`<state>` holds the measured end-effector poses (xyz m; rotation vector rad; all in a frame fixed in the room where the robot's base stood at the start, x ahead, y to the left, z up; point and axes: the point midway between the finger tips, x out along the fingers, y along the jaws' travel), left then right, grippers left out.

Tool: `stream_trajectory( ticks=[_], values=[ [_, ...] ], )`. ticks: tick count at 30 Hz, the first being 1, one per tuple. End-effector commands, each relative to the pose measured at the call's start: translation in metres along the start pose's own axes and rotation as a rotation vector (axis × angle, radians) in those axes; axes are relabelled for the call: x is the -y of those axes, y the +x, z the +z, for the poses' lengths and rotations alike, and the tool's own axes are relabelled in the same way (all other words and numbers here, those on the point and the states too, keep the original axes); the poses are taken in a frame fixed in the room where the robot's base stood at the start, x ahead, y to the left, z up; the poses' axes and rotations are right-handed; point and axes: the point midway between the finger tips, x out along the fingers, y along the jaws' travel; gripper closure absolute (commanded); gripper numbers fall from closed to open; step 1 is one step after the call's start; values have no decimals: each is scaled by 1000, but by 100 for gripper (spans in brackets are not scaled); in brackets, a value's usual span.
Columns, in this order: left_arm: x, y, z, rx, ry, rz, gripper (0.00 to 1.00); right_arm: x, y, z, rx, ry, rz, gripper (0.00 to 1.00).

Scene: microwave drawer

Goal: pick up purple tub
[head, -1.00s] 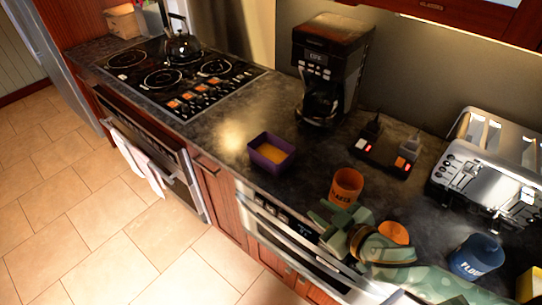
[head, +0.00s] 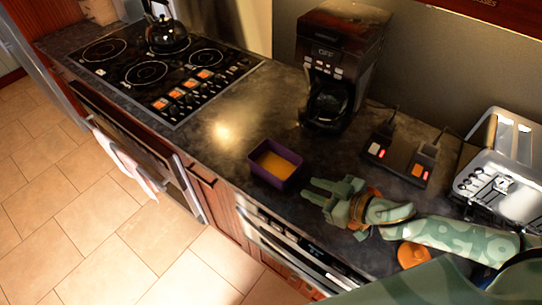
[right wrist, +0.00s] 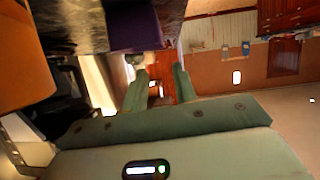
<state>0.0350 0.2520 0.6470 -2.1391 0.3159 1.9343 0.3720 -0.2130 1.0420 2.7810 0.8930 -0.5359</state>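The purple tub (head: 291,177), an open square box with a yellow-orange inside, stands upright on the dark counter in the middle of the head view. A purple surface, which looks like the tub, shows at the top of the right wrist view (right wrist: 145,24). My right gripper (head: 308,192) is just right of the tub, with its fingers pointing left towards it. Its two fingers (right wrist: 160,85) are apart with nothing between them. A small gap seems to lie between fingertips and tub. My left gripper is not in view.
A coffee maker (head: 340,65) stands behind the tub, with a dark device with lit switches (head: 402,158) and a toaster (head: 505,180) to the right. An orange canister (head: 413,255) is partly hidden by my right arm. Counter left of the tub is clear up to the cooktop (head: 150,70).

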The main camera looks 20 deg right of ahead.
Motion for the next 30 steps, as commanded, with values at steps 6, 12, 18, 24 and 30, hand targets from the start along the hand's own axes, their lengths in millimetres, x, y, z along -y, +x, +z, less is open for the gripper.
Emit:
stream_trajectory(
  ticks=[6, 12, 18, 24, 30],
  values=[
    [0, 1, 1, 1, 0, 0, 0, 0, 46, -3, -6, -1, 1, 72],
    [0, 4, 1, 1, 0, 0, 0, 0, 89, -1, -2, -1, 1, 72],
    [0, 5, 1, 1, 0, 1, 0, 0, 106, 0, -1, -1, 0, 72],
    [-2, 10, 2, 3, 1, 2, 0, 0, 139, -1, -3, -1, 0, 72],
    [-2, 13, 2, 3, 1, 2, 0, 0, 158, 0, -1, -1, 0, 72]
  ],
)
